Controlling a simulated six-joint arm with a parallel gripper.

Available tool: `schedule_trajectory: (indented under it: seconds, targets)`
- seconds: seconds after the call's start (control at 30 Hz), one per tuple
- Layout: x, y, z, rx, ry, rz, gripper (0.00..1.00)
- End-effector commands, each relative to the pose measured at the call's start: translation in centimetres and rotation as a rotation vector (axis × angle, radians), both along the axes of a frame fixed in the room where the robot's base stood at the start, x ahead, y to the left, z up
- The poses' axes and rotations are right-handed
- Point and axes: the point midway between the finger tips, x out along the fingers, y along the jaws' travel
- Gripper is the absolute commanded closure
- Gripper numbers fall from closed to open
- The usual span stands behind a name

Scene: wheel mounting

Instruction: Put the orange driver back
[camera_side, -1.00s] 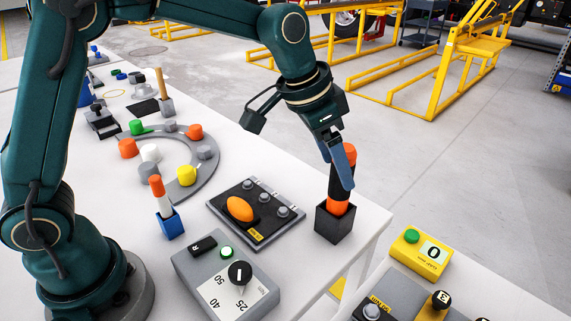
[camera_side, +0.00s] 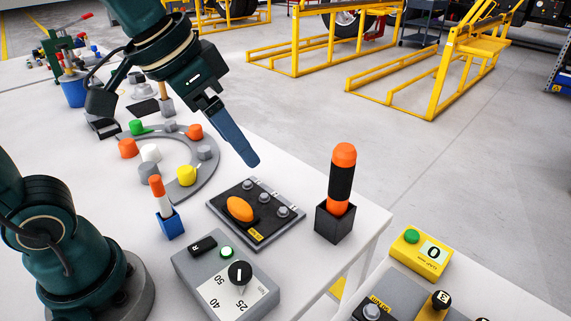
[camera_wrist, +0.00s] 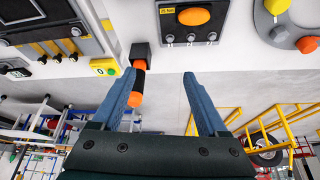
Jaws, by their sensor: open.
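The orange driver (camera_side: 342,180), with an orange top and a black band, stands upright in a black square holder (camera_side: 334,225) near the table's right edge. In the wrist view the driver (camera_wrist: 137,88) shows beside the left finger, with its holder (camera_wrist: 140,53) above it. My gripper (camera_side: 248,160) is up and to the left of the driver, above the table and apart from it. In the wrist view my gripper (camera_wrist: 157,88) has its two blue fingers wide apart with nothing between them.
A black tray (camera_side: 225,211) with an orange knob and several bolts lies left of the holder. A grey control box (camera_side: 215,285) with a dial is in front. A blue holder (camera_side: 170,224) carries an orange-and-white stick. A grey ring (camera_side: 208,170) holds coloured caps.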

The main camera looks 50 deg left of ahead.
Motion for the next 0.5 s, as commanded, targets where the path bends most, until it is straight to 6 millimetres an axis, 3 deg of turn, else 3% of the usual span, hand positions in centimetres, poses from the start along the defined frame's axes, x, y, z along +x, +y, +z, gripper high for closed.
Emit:
schedule_trajectory:
  seconds: [0.03,0.2,0.5]
  targets:
    - [-1.6,0.6,-0.6,-0.001,-0.013,0.037,0.24]
    - [-5.2,2.0,-3.1,-0.008,-0.035,0.133,0.24]
    - [-7.1,2.6,-5.0,-0.012,-0.044,0.188,0.24]
